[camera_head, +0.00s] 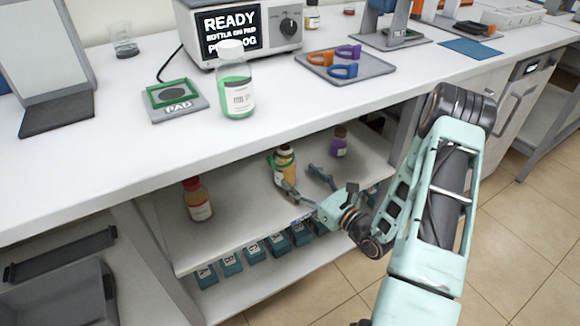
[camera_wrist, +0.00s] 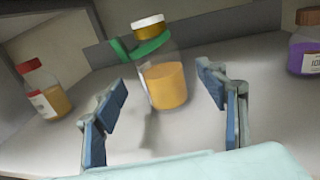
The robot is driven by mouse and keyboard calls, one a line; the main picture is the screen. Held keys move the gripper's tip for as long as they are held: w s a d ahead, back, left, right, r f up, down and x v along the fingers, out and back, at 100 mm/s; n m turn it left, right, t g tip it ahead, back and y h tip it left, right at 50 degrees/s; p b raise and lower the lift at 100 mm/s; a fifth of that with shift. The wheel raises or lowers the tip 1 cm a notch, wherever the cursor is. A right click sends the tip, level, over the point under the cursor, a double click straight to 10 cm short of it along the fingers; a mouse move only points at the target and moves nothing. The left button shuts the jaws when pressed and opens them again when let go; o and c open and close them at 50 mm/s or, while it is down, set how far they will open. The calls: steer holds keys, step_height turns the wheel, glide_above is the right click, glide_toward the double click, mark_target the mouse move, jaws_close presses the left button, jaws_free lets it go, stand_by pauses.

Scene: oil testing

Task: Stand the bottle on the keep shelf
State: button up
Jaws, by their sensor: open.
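A bottle of orange liquid with a green ring at its neck (camera_wrist: 166,84) stands upright on the shelf under the bench (camera_head: 240,213). It also shows in the head view (camera_head: 287,168), partly behind a finger of my gripper. My gripper (camera_head: 305,178) reaches in over this shelf from the right. In the wrist view its two fingers (camera_wrist: 165,108) are spread wide, with the bottle beyond and between them. They appear apart from the bottle. A white-capped bottle of green liquid (camera_head: 237,90) stands on the bench top. No label reading "keep" is legible.
A red-capped bottle (camera_head: 197,199) stands left on the shelf, and a purple bottle (camera_head: 339,143) stands right. Several labelled teal blocks (camera_head: 253,252) line the lower level. The bench top overhangs the shelf. A pad (camera_head: 174,99) and a machine (camera_head: 243,28) occupy the bench.

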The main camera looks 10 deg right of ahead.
steer(key=shift+v, duration=2.4)
